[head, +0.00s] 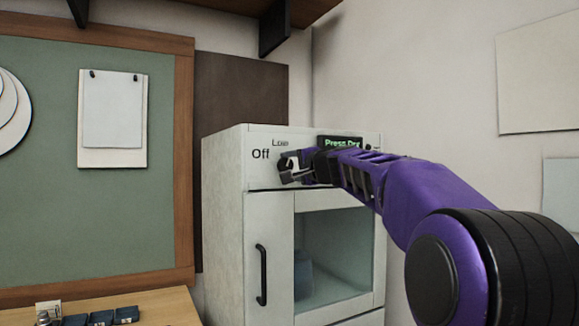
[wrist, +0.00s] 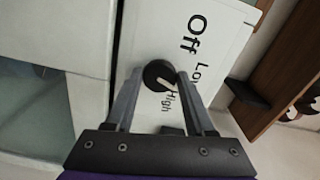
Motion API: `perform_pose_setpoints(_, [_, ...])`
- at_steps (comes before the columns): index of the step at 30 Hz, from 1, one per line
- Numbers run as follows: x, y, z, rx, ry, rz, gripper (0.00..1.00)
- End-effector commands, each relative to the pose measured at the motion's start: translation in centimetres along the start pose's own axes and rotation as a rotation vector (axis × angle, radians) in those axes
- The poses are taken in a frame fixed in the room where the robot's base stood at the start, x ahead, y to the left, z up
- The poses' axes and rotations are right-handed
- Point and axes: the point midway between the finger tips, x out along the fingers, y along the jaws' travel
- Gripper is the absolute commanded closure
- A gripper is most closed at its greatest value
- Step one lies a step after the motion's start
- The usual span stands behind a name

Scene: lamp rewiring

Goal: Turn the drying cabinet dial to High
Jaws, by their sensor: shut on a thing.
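The drying cabinet (head: 223,190) is a white box with a control panel along its top. Its round black dial (wrist: 156,69) shows in the wrist view, with the words Off, Low and High printed around it. A pale notch shows on the dial's lower side, near the word High; I cannot tell its exact setting. My gripper (wrist: 161,73) is shut on the dial, one finger on each side. In the head view my gripper (head: 289,169) is at the panel, right of the word Off, and hides most of the dial.
A dark display (head: 342,142) with green text sits on the panel behind my arm. The cabinet door has a black handle (head: 262,275) and a glass window (head: 335,250). A green board (head: 100,210) hangs at the left. A wooden table (head: 165,307) is below it.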

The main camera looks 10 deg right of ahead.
Motion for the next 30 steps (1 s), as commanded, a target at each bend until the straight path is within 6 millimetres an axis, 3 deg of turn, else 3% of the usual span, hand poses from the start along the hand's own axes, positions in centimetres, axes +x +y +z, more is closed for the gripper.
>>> perform_pose_setpoints(15, [0.0,-0.34,0.03,0.468,-0.002,-0.001,1.0])
perform_pose_setpoints(30, [-0.02,-0.32,-0.03,0.697,-0.001,-0.002,1.0])
